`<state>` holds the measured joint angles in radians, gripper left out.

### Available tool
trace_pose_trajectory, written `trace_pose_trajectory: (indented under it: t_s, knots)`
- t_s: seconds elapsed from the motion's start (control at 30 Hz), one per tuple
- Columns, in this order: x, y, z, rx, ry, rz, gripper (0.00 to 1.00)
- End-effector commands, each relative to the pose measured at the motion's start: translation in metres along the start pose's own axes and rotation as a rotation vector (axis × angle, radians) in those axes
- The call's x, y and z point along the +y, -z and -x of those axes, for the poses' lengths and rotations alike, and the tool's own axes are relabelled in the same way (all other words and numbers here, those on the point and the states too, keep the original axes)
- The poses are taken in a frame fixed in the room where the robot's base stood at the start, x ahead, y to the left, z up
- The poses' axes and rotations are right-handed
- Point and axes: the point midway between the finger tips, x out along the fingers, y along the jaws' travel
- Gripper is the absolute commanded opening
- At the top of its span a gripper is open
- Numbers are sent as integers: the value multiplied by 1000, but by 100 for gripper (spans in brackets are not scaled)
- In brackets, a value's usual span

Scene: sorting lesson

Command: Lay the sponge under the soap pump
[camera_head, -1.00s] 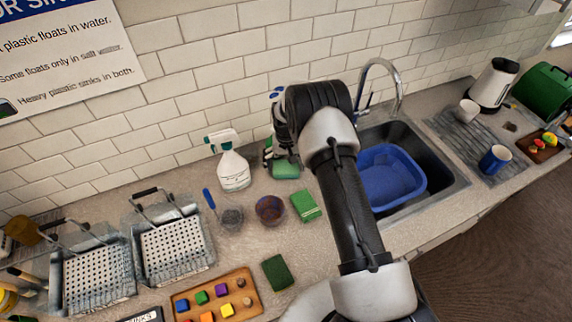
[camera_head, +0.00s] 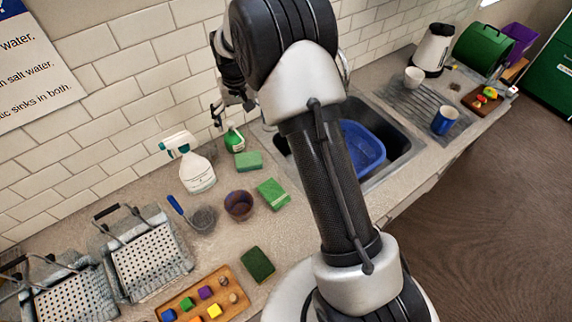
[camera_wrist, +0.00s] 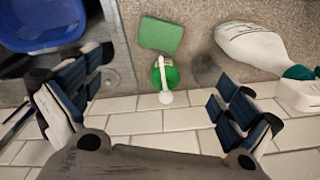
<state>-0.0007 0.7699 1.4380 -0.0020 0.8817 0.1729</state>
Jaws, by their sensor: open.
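The soap pump (camera_head: 234,139) is a small green bottle with a white pump top, upright on the counter near the tiled wall. It also shows in the wrist view (camera_wrist: 165,75). A light green sponge (camera_head: 248,161) lies flat on the counter just in front of the bottle, not visibly beneath it; the wrist view shows it too (camera_wrist: 161,35).
A white spray bottle (camera_head: 197,172) stands left of the pump. A dark cup (camera_head: 239,205) and a strainer (camera_head: 203,219) are nearer. The sink with a blue basin (camera_head: 362,148) is to the right. A wooden tray of coloured blocks (camera_head: 238,276) lies in front.

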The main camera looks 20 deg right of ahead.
Motion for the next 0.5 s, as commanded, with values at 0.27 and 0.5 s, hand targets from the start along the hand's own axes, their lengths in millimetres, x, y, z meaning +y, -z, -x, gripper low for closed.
trace_pose_trajectory:
  t_s: [0.27,0.5]
  knots:
    - [12,-64,129,97,15,42,98]
    - [26,-143,200,176,23,80,98]
